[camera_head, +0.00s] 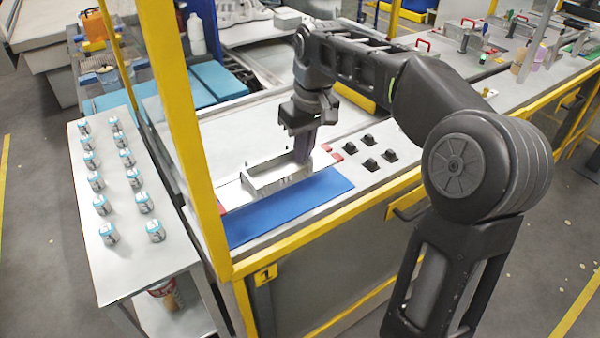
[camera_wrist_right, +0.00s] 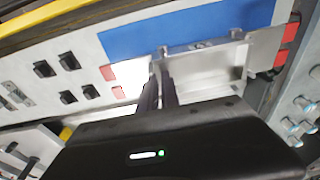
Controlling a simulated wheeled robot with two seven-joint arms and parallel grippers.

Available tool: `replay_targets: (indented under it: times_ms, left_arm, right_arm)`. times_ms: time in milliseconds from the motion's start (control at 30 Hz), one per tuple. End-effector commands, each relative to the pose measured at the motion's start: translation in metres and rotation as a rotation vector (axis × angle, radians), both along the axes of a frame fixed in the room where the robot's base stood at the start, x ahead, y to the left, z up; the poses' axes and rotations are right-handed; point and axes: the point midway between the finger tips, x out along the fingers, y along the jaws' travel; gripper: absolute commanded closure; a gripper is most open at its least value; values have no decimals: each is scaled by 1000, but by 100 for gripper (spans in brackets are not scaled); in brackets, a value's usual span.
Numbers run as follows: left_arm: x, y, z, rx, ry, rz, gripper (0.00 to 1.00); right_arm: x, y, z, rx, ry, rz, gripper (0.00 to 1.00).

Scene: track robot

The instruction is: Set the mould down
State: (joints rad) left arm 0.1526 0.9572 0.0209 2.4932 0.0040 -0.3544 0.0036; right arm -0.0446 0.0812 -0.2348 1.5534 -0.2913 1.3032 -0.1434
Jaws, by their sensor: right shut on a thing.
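The mould, a shallow silver-grey rectangular tray (camera_head: 275,180), is level, open side up, at the rear edge of the blue mat (camera_head: 295,207). My right gripper (camera_head: 304,155) comes down from above at the mould's right end and is shut on its wall. In the right wrist view the mould (camera_wrist_right: 212,66) extends to the right of the closed fingers (camera_wrist_right: 160,88), with the blue mat (camera_wrist_right: 185,32) beyond it. I cannot tell whether the mould touches the surface under it. The fingers hide part of its end. My left gripper is not in view.
Red marks (camera_head: 336,156) and several small black blocks (camera_head: 370,163) lie right of the mould on the white worktop. A yellow post (camera_head: 185,130) stands to its left. A side table (camera_head: 125,255) beyond that holds several small blue-topped jars. The mat's front part is clear.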

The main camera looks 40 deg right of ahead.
Motion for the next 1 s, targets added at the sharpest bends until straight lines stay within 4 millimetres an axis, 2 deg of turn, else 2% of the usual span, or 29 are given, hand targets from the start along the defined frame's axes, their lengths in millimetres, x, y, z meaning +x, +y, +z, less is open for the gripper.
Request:
replay_targets:
  times_ms: [100, 467, 767, 1000]
  left_arm:
    - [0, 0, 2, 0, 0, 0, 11]
    - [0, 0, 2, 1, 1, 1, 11]
    - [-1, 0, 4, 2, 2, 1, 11]
    - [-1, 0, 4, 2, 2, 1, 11]
  right_arm:
    - [1, 0, -8, 0, -3, -1, 100]
    - [0, 0, -13, 0, -2, -1, 100]
    - [0, 0, -45, 0, -2, -1, 100]
    - [1, 0, -46, 0, -3, -1, 100]
